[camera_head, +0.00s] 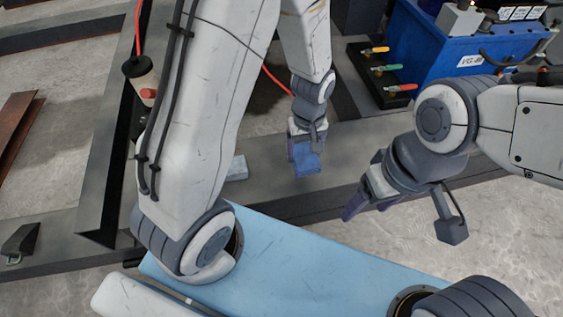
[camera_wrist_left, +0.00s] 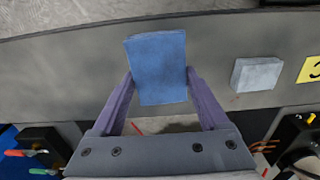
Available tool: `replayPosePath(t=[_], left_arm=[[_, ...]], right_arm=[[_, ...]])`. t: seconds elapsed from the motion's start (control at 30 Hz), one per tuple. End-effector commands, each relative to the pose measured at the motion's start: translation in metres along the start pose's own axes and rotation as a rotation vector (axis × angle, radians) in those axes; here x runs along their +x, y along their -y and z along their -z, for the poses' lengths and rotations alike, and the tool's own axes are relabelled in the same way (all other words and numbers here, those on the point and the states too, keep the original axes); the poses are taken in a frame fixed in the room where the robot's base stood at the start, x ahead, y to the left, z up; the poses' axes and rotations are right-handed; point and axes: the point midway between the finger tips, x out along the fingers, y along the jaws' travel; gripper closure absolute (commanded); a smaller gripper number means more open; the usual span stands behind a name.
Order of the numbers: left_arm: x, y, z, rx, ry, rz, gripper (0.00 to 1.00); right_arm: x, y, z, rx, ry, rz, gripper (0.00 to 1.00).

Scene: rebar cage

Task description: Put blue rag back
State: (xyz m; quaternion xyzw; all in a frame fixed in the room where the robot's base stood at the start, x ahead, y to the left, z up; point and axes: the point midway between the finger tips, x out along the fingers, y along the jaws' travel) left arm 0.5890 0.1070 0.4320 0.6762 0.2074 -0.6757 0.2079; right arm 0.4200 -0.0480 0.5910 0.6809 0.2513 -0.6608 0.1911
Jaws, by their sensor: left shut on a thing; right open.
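The blue rag (camera_wrist_left: 157,66) is a folded rectangular block between the two purple fingers of my left gripper (camera_wrist_left: 159,84) in the left wrist view. My left gripper (camera_head: 304,152) is shut on the rag (camera_head: 307,162), which also shows in the head view over a grey steel beam (camera_head: 345,150). Whether the rag touches the beam is unclear. My right gripper (camera_head: 367,198) is open and empty, to the right of the rag and apart from it.
A light grey folded block (camera_wrist_left: 257,74) lies on the beam beside the rag, near a yellow marker (camera_wrist_left: 310,70). A blue machine (camera_head: 455,45) with several coloured valve handles stands at the back right.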

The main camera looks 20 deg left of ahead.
Motion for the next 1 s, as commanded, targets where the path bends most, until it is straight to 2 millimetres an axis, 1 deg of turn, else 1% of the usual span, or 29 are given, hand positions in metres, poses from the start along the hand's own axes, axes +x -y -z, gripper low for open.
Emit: replayPosePath(t=[0.03, 0.1, 0.2, 0.33, 0.47, 0.53, 0.7, 0.77, 1.0], left_arm=[[0.015, 0.009, 0.010, -0.009, 0.001, 0.001, 0.67], [0.024, 0.020, 0.022, -0.008, 0.001, 0.001, 0.67], [0.035, 0.033, 0.037, -0.006, 0.001, 0.001, 0.67], [0.043, 0.044, 0.050, -0.002, 0.001, 0.001, 0.67], [0.046, 0.048, 0.054, 0.002, 0.001, 0.001, 0.67], [0.052, 0.048, 0.054, 0.003, 0.001, 0.001, 0.67], [0.079, 0.048, 0.053, 0.003, 0.003, 0.002, 0.67], [0.085, 0.048, 0.053, 0.003, 0.002, 0.002, 0.67], [0.083, 0.048, 0.054, 0.003, 0.001, 0.001, 0.67]], right_arm=[[0.014, -0.001, -0.001, 0.000, 0.000, 0.000, 0.29], [0.022, -0.002, -0.001, 0.000, 0.000, 0.000, 0.29], [0.032, -0.002, -0.002, 0.000, 0.000, 0.000, 0.29], [0.039, -0.003, -0.002, 0.000, 0.000, 0.000, 0.29], [0.042, -0.003, -0.002, 0.000, 0.000, 0.000, 0.29], [0.046, -0.003, -0.003, 0.000, 0.000, 0.000, 0.29], [0.067, -0.005, -0.004, 0.000, 0.000, 0.000, 0.29], [0.072, -0.005, -0.004, 0.000, 0.001, 0.000, 0.29], [0.069, -0.005, -0.004, 0.000, 0.000, 0.000, 0.29]])
